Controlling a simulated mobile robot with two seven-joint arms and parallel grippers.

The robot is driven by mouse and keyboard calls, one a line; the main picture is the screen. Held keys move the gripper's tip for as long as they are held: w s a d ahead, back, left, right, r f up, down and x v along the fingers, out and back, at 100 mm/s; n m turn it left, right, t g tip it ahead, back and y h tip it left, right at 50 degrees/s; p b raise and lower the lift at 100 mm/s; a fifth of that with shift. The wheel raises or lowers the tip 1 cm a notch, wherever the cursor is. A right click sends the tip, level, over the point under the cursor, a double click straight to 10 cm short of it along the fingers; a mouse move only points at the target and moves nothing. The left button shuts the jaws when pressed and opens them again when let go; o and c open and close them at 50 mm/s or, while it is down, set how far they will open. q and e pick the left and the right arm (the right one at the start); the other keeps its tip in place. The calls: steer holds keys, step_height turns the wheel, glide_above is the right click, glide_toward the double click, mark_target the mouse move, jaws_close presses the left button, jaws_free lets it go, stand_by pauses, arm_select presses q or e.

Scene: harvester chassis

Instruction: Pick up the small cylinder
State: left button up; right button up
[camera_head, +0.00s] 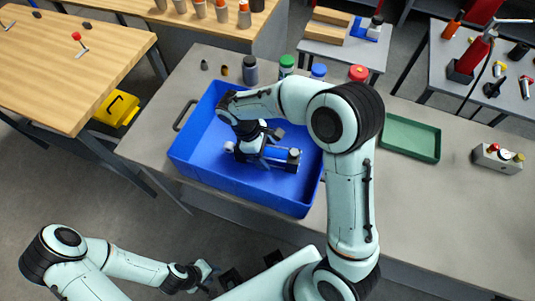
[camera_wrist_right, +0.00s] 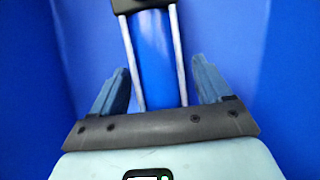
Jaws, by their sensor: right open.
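A small blue cylinder (camera_head: 281,154) with a dark end block lies in the blue bin, partly hidden by my right gripper. In the right wrist view its blue body (camera_wrist_right: 152,65) runs between two silver rods to a black end cap. My right gripper (camera_head: 258,157) points down into the bin over the cylinder. In the right wrist view its two fingers (camera_wrist_right: 158,78) are apart, one on each side of the cylinder, with gaps visible. My left gripper (camera_head: 208,273) is low in the head view, away from the bench; its jaw state is unclear.
The blue bin (camera_head: 190,163) has raised walls around the right gripper. Several capped bottles (camera_head: 287,66) stand behind it. A green tray (camera_head: 410,139) and a small grey block with knobs (camera_head: 497,158) are to the right. The grey bench (camera_head: 420,205) is clear in front of them.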

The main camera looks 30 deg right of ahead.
steer(key=shift+s+d+f, duration=0.2)
steer(key=shift+f, duration=0.4)
jaws_close()
steer(key=shift+w+r, duration=0.1)
